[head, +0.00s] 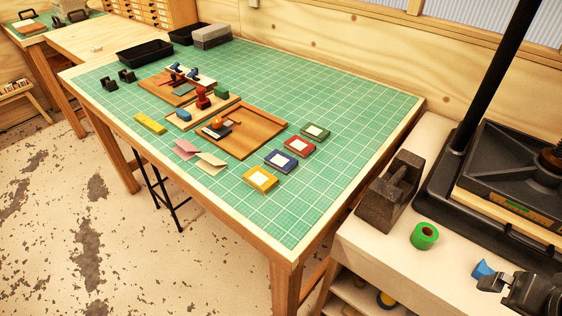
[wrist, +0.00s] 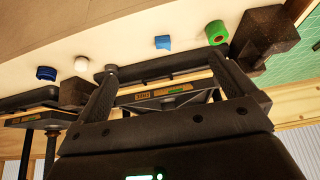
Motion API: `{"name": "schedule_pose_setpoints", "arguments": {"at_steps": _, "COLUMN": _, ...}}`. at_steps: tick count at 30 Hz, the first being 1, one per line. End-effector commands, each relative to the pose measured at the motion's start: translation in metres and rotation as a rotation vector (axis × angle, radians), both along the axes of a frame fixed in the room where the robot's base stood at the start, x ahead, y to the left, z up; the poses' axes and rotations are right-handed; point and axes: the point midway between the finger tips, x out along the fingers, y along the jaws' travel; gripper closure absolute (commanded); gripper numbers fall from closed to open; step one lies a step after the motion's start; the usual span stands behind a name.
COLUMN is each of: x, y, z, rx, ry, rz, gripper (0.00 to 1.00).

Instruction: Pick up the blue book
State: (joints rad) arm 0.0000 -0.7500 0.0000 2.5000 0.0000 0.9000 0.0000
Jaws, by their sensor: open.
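A small, flat, book-like blue block (head: 280,161) with a white label lies on the green gridded table (head: 345,130), between a red one and a yellow one. It is the closest match to the blue book and does not show in the wrist view. My gripper (head: 494,284) is at the bottom right of the head view, over the white side bench, well away from the blue block. In the wrist view my gripper (wrist: 163,62) has its two fingers spread wide with nothing held between them.
Red (head: 299,146), green (head: 315,131) and yellow (head: 260,179) blocks lie around the blue one. A wooden tray (head: 262,130) is to its left. A dark dispenser (head: 390,190), green roll (head: 424,235), blue item (head: 482,268) and black press (head: 510,180) crowd the bench.

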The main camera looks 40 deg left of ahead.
Motion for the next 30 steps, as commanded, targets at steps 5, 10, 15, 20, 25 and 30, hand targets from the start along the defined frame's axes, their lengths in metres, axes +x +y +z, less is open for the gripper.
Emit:
{"name": "schedule_pose_setpoints", "arguments": {"at_steps": 5, "x": 0.000, "y": 0.000, "z": 0.000, "rx": 0.000, "ry": 0.000, "rz": 0.000, "gripper": 0.00}}
{"name": "schedule_pose_setpoints", "arguments": {"at_steps": 10, "x": 0.013, "y": 0.009, "z": 0.008, "rx": 0.009, "ry": 0.013, "rz": 0.009, "gripper": 0.00}}
{"name": "schedule_pose_setpoints", "arguments": {"at_steps": 15, "x": 0.053, "y": 0.040, "z": 0.028, "rx": 0.028, "ry": 0.051, "rz": 0.024, "gripper": 0.00}}
{"name": "schedule_pose_setpoints", "arguments": {"at_steps": 20, "x": 0.095, "y": 0.087, "z": 0.042, "rx": 0.040, "ry": 0.088, "rz": 0.032, "gripper": 0.00}}
{"name": "schedule_pose_setpoints", "arguments": {"at_steps": 25, "x": 0.134, "y": 0.151, "z": 0.049, "rx": 0.042, "ry": 0.118, "rz": 0.035, "gripper": 0.00}}
{"name": "schedule_pose_setpoints", "arguments": {"at_steps": 30, "x": 0.161, "y": 0.229, "z": 0.046, "rx": 0.036, "ry": 0.139, "rz": 0.037, "gripper": 0.00}}
